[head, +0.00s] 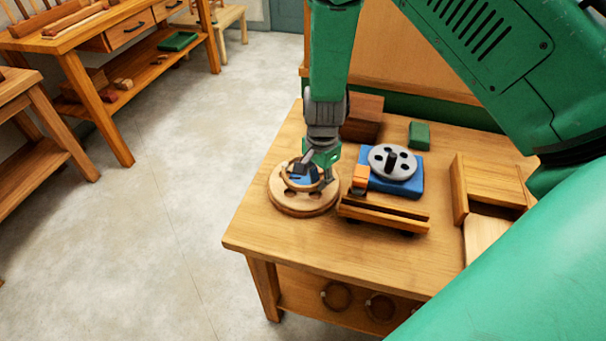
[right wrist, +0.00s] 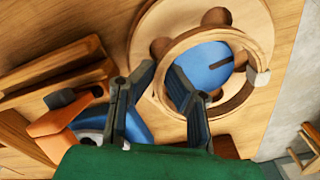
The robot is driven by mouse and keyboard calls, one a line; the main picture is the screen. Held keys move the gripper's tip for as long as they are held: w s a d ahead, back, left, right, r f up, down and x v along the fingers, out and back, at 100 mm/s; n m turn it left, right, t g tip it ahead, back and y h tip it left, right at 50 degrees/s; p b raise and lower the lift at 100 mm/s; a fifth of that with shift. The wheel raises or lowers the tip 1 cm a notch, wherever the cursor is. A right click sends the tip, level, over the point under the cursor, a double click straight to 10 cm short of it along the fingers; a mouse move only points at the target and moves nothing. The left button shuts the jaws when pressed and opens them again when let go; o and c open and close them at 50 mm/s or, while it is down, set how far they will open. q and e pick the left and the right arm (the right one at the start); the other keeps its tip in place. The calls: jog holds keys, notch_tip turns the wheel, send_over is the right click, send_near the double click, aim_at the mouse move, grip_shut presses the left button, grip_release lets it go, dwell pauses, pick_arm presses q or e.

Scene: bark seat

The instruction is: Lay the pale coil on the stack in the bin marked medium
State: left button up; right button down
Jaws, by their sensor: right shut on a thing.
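The pale coil, a thin wooden-looking ring (head: 303,189), is over a round wooden board with holes (head: 285,207) on the workbench. In the right wrist view the coil (right wrist: 222,35) appears around a blue disc with a dark slot (right wrist: 207,68). I cannot tell whether the coil touches the board. My right gripper (head: 316,172) points down and is shut on the coil's near rim, between its dark fingers (right wrist: 160,75). My left gripper is not in view. I see no readable medium mark, and cannot identify that bin or its stack.
Beside the board are a slotted wooden rail (head: 385,215), an orange block (head: 360,177) and a blue base with a grey holed disc (head: 392,162). A brown block (head: 363,118) and a green block (head: 419,135) stand behind. Open floor (head: 160,210) lies left.

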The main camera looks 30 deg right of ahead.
jog(key=shift+r+p, duration=2.2)
jog(key=shift+r, duration=0.3)
